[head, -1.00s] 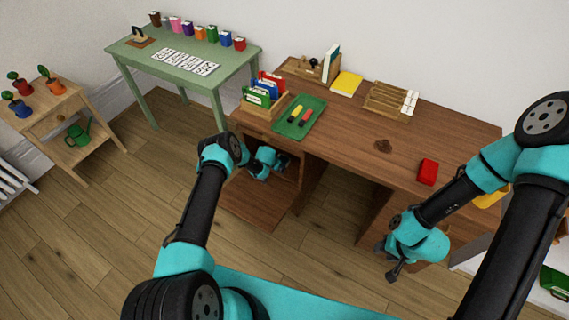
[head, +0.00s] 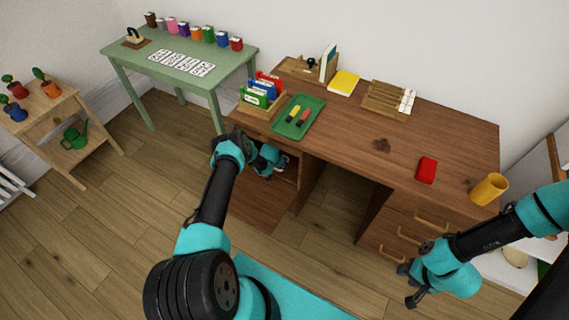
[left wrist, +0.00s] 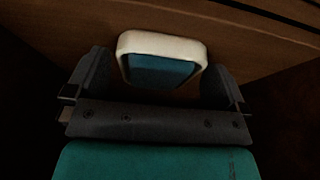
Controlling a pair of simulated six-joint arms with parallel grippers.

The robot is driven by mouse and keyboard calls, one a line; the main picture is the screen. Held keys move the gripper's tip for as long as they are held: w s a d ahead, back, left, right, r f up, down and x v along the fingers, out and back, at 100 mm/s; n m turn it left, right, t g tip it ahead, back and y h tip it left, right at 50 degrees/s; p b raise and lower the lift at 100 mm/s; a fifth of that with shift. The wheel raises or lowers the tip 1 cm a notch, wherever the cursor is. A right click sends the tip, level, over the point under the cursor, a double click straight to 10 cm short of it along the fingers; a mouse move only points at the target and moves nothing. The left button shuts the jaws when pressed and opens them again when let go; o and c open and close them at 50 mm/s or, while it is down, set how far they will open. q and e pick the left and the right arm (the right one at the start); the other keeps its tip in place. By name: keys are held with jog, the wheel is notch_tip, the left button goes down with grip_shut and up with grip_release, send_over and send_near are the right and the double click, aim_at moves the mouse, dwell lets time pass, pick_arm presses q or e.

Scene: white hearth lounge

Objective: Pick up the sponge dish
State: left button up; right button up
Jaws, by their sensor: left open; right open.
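The sponge dish (left wrist: 195,49), a pale rounded-square rim with a blue-teal pad inside, shows in the left wrist view. It lies between and just beyond the fingers of my left gripper (left wrist: 160,78), which is open. I cannot tell whether the fingers touch it. In the head view my left gripper (head: 270,160) reaches into the open compartment at the left of the brown desk (head: 340,130); the dish is not clearly visible there. My right gripper (head: 408,285) is open and empty in front of the desk drawers.
The desk top carries a green tray (head: 310,105), a file holder (head: 260,100), a red block (head: 427,169) and a yellow mug (head: 490,188). The compartment walls and desk top surround my left gripper closely. A green table (head: 215,90) stands at the back left.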

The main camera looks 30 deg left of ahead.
pick_arm(q)
jog(key=shift+c, duration=0.3)
jog(key=c, duration=0.7)
jog(key=shift+c, duration=0.3)
